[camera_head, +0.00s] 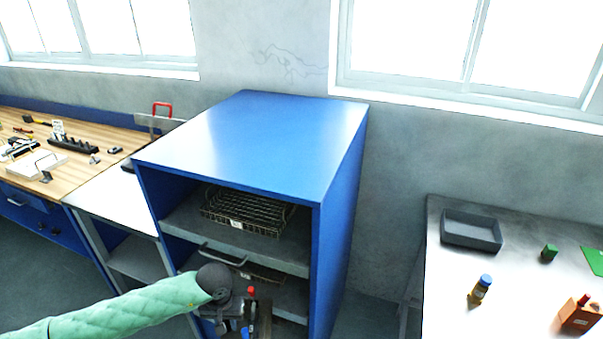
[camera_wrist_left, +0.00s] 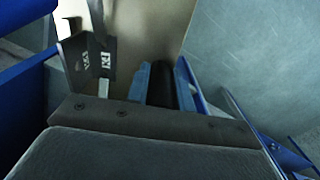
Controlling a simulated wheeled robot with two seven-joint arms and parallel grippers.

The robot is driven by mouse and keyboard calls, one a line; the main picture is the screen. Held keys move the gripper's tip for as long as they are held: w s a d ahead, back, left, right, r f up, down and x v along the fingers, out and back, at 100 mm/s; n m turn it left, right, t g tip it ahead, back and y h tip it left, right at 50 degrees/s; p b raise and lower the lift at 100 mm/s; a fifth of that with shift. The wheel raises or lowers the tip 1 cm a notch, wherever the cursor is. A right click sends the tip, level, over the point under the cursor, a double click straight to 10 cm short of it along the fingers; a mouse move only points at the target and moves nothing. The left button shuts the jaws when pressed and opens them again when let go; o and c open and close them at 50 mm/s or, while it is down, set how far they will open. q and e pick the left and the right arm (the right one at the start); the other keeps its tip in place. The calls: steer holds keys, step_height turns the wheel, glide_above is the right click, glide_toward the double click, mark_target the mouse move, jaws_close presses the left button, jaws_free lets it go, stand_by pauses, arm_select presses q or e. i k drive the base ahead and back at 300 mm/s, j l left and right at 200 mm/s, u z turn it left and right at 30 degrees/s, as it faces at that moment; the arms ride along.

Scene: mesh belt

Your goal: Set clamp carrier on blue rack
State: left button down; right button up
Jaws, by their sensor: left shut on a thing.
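The blue rack (camera_head: 338,215) is an open-fronted cabinet in the middle of the head view, with a flat top and grey shelves. My left gripper (camera_head: 238,317) is low in front of its opening, below the upper shelf. It is shut on what looks like the clamp carrier (camera_head: 262,318), a dark piece with a small red part on top. The picture's bottom edge and my wrist hide much of it. In the left wrist view, blue parts (camera_wrist_left: 141,83) and a dark bar show ahead of the wrist. My right gripper is not in view.
A wire basket (camera_head: 243,213) sits on the rack's upper shelf, and another wire item (camera_head: 262,272) is on the shelf below. The rack's top is clear. A wooden bench (camera_head: 92,170) with tools is at left; a table with a grey tray (camera_head: 471,231) and bottle (camera_head: 480,290) is at right.

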mark_target(242, 149)
steer(key=k+l, duration=0.1)
steer(key=l, duration=0.5)
steer(key=k+l, duration=0.1)
steer(key=l, duration=0.5)
steer(key=i+l, duration=0.35)
steer(key=l, duration=0.3)
steer(key=u, duration=0.05)
